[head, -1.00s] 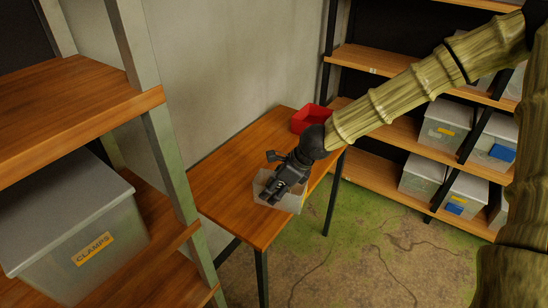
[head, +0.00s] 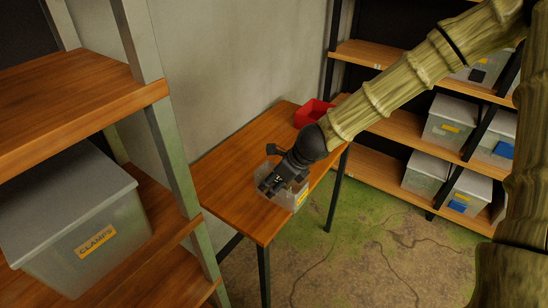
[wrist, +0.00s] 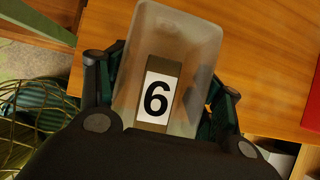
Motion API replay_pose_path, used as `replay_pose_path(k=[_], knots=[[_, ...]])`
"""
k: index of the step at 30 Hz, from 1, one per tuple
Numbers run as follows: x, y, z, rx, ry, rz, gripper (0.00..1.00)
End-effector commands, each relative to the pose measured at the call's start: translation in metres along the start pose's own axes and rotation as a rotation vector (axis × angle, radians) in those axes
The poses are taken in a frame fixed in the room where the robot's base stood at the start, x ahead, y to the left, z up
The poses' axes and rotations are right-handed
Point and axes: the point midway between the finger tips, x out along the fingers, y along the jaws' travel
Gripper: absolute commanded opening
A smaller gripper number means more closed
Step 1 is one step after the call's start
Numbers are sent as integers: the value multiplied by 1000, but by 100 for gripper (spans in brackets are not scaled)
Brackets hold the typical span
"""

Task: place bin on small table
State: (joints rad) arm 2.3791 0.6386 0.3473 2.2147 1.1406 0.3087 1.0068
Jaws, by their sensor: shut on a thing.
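A small translucent bin (head: 292,197) is at the front right edge of the small wooden table (head: 226,188). In the wrist view the bin (wrist: 193,45) holds a block or card marked with a black 6 on white. My gripper (head: 272,186) is over the bin, with a finger on each side of it in the wrist view, shut on it. Whether the bin's base touches the table top is hard to tell.
A red bin (head: 313,112) stands at the table's far end. A shelf with a grey bin labelled CLAMPS (head: 75,215) is close on the left. Shelves with several lidded bins (head: 447,122) are at the back right. The table's left and middle are clear.

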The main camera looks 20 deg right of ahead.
Motion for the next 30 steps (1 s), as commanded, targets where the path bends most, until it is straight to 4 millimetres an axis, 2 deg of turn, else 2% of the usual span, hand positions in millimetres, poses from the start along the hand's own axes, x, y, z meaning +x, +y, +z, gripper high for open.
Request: replay_pose_path(k=[6,15,24,30], knots=[[14,-35,27,-2,3,-3,28],[35,-71,52,-3,3,-1,28],[49,-95,68,-2,2,-1,27],[54,-100,71,-2,0,1,27]])
